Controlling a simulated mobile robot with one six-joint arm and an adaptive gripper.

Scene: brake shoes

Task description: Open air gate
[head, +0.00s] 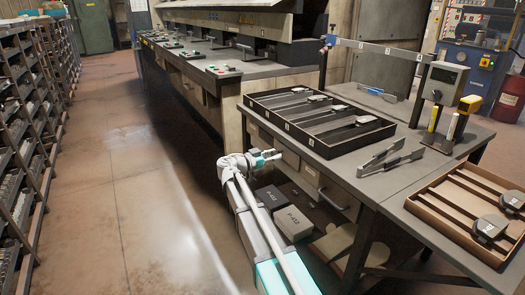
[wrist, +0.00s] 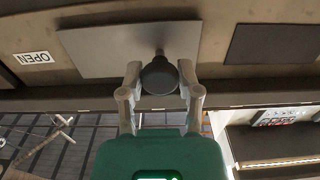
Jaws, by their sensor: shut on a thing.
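In the wrist view, my gripper (wrist: 159,82) is shut on a dark round knob (wrist: 159,76), with one finger on each side of it. The knob's short stem meets a light grey metal plate (wrist: 110,50) on a brown panel. An "OPEN" label (wrist: 33,58), seen upside down, is on the panel left of the plate. In the head view, my gripper (head: 267,158) is low beside the end of the machine bench, and the knob cannot be made out there. I cannot tell the gate's position.
A dark plate (wrist: 272,44) is to the right on the panel. In the head view, a table with a divided tray (head: 318,147) and drawers stands to the right, with boxes (head: 292,224) beneath it. Shelving (head: 30,110) lines the left. The aisle floor (head: 120,190) is clear.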

